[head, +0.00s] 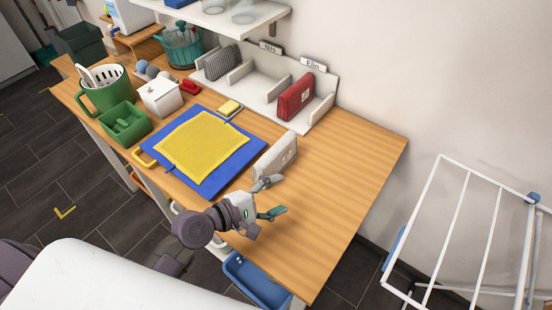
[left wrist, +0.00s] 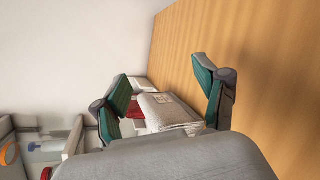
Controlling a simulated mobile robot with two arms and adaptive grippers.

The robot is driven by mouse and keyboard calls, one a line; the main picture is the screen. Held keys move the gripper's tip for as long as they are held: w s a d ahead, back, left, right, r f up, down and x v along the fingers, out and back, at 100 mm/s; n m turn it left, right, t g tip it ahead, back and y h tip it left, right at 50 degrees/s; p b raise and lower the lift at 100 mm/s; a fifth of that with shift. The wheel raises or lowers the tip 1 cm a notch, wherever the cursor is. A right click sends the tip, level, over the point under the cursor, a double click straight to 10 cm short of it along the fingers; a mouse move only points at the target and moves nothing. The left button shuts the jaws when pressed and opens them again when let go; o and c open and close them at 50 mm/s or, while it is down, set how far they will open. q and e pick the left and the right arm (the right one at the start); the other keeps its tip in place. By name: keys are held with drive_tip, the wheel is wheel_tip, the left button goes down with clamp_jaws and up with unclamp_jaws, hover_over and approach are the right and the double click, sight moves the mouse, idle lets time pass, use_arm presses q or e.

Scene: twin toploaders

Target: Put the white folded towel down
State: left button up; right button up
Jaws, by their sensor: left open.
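The white folded towel (head: 275,158) stands on its edge on the wooden table (head: 345,170), just right of the blue mat (head: 228,176). In the left wrist view the towel (left wrist: 168,110) shows between and beyond the green fingers, its lower part hidden by my gripper body. My left gripper (head: 273,197) is open and empty, low over the table at the towel's near end. Its fingers (left wrist: 165,88) look apart from the towel, though actual contact is hard to tell. My right gripper is in neither view.
A yellow cloth (head: 203,145) lies flat on the blue mat. A white divider rack (head: 262,85) at the wall holds a grey folded towel (head: 221,62) and a red one (head: 296,97). The table's right side is clear. A white drying rack (head: 464,225) stands right of it.

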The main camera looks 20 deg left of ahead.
sight(257, 168)
use_arm(q)
drive_tip(key=w+a+r+n+t+y, duration=0.3)
drive_tip(key=w+a+n+t, duration=0.35)
drive_tip(key=n, duration=0.85)
drive_tip(key=shift+g, duration=0.55)
drive_tip(key=f+b, duration=0.2)
drive_tip(key=w+a+f+b, duration=0.1)
drive_tip(key=f+b, duration=0.2)
drive_tip(key=a+f+b, duration=0.1)
drive_tip(key=f+b, duration=0.2)
drive_tip(key=shift+w+f, duration=0.1)
drive_tip(key=shift+w, duration=0.15)
drive_tip(key=shift+w+d+r+p, duration=0.2)
drive_tip(key=shift+w+r+p, duration=0.1)
drive_tip(key=shift+w, duration=0.15)
drive_tip(key=shift+w+d+r+p, duration=0.2)
drive_tip(key=shift+w+r+p, duration=0.05)
drive_tip(key=shift+w, duration=0.2)
drive_tip(key=shift+w+d, duration=0.2)
drive_tip(key=shift+w, duration=0.3)
drive_tip(key=x, duration=0.4)
drive_tip(key=shift+w+d+f+p, duration=0.1)
drive_tip(key=shift+w+f+p, duration=0.1)
drive_tip(key=shift+w+p, duration=0.15)
drive_tip(key=shift+s, duration=0.15)
drive_tip(key=shift+c, duration=1)
drive_tip(key=c, duration=1.1)
clamp_jaws()
